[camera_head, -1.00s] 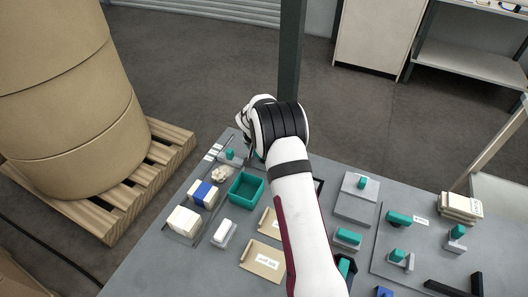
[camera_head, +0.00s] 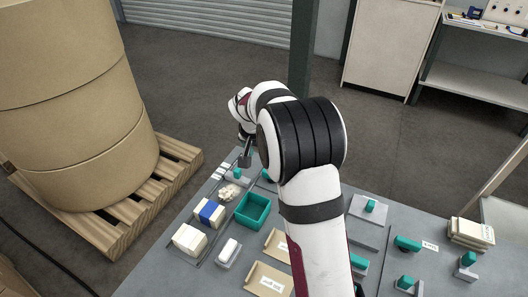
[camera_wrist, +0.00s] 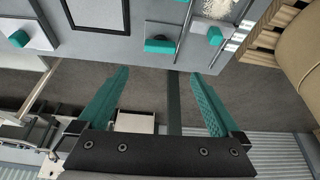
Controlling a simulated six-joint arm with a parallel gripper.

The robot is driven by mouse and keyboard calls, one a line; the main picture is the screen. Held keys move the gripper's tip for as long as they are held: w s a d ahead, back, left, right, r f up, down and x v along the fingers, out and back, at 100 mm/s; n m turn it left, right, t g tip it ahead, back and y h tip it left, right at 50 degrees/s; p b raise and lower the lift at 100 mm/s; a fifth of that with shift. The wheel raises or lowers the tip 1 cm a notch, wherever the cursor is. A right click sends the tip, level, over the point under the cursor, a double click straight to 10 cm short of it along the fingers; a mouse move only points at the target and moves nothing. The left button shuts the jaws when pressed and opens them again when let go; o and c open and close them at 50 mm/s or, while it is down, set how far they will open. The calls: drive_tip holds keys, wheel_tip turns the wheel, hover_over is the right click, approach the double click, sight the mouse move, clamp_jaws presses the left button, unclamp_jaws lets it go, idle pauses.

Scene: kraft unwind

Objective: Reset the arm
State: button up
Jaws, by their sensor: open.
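My gripper shows in the wrist view (camera_wrist: 165,100) with its two teal fingers wide apart and nothing between them. In the head view my arm reaches over the grey table (camera_head: 190,228), and its wrist end is up above the table's far edge. A dark part of the gripper end (camera_head: 245,155) hangs beside the wrist there; the fingertips are hard to make out. In the wrist view a teal block (camera_wrist: 158,46) on the table lies beyond the fingers, apart from them.
A teal bin (camera_head: 254,209), a blue-banded block (camera_head: 209,213), a pale block (camera_head: 190,239) and kraft cards (camera_head: 268,280) lie on the table. Large kraft rolls (camera_head: 85,120) stand on a wooden pallet (camera_head: 150,205) at left. A dark post (camera_head: 303,45) rises behind the arm.

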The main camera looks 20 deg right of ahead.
drive_tip(key=shift+v, duration=0.85)
drive_tip(key=shift+s, duration=0.1)
drive_tip(key=s+a+r+n+g+y, duration=0.1)
drive_tip(key=s+a+r, duration=0.15)
drive_tip(key=s, duration=0.55)
drive_tip(key=s+a+r+y, duration=0.15)
drive_tip(key=s+r, duration=0.25)
drive_tip(key=s, duration=0.4)
drive_tip(key=s+a+n+g+y, duration=0.1)
drive_tip(key=s+a, duration=0.2)
drive_tip(key=s, duration=0.7)
drive_tip(key=s+a+f+g+y, duration=0.1)
drive_tip(key=s+a, duration=0.3)
drive_tip(key=s, duration=0.7)
drive_tip(key=shift+s+a+f+n, duration=0.2)
drive_tip(key=shift+a+f+n, duration=0.1)
drive_tip(key=shift+n, duration=0.1)
